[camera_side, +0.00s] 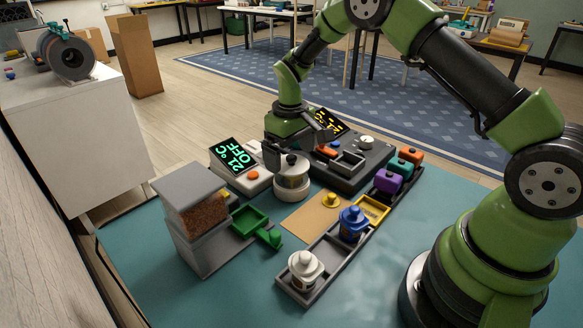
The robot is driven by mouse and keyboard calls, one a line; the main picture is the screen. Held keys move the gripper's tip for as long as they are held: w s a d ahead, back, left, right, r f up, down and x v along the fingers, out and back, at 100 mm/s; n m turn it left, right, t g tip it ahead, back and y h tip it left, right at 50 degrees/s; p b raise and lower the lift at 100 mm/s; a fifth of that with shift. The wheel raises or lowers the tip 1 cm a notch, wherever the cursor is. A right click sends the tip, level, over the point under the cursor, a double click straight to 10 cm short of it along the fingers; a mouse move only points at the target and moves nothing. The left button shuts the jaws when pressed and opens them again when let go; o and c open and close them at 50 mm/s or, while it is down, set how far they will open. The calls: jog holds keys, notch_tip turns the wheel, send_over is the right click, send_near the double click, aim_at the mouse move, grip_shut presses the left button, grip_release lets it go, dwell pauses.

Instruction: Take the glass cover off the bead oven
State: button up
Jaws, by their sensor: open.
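The bead oven (291,193) is a small round white unit on the teal mat, beside a white control box (248,177) whose tilted display reads 21 °C OFF. My gripper (297,150) is open and points down over the cover. One dark finger is left of the knob and the other is up and to the right. I cannot tell whether either finger touches the cover.
A grey dispenser with brown beads (205,213) and a green tray (249,221) stand left. A long grey rack (325,270) holds white and blue bottles and coloured blocks at front right. A dark grey station (350,172) with a yellow-text display is close behind.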

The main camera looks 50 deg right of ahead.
aim_at(290, 170)
notch_tip(290, 170, down, 5)
jog(key=shift+a+r, duration=0.1)
jog(key=c, duration=0.8)
